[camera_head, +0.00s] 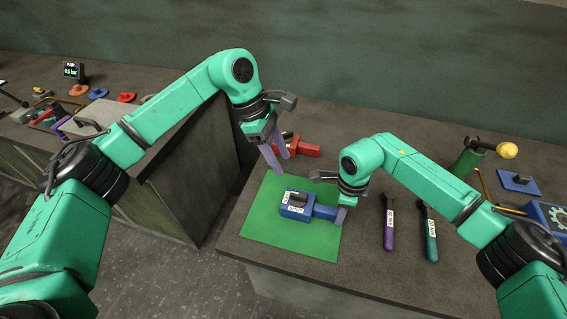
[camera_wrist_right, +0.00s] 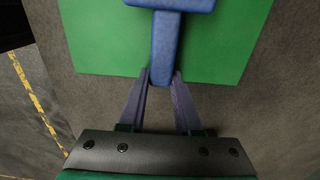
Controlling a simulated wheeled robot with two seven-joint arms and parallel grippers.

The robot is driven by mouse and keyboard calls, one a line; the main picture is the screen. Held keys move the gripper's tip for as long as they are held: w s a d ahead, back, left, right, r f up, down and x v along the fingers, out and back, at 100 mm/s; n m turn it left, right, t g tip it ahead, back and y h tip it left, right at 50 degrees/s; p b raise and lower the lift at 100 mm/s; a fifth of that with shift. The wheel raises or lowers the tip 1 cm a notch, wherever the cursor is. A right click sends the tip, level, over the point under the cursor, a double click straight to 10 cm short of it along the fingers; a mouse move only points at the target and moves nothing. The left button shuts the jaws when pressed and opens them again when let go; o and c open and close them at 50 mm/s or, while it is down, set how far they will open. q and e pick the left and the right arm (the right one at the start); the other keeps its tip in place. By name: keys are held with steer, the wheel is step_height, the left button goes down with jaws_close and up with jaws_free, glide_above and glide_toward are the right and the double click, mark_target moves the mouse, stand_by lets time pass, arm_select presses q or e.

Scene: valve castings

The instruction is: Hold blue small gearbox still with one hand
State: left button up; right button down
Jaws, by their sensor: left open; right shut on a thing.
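The blue small gearbox (camera_head: 297,204) lies on a green mat (camera_head: 262,237) on the workbench. It has a white label and a dark part on top, and a narrower blue end points right. My right gripper (camera_head: 341,214) is shut on that narrow end. In the right wrist view, the gripper's fingers (camera_wrist_right: 162,92) are on both sides of the blue end (camera_wrist_right: 164,50), at the mat's edge. My left gripper (camera_head: 274,155) is open and empty, above and behind the gearbox, near a red casting (camera_head: 304,148).
A purple-handled tool (camera_head: 389,225) and a teal-handled tool (camera_head: 429,232) lie right of the mat. A side bench at left holds several coloured parts.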

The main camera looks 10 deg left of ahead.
steer(key=c, duration=0.5)
jaws_free()
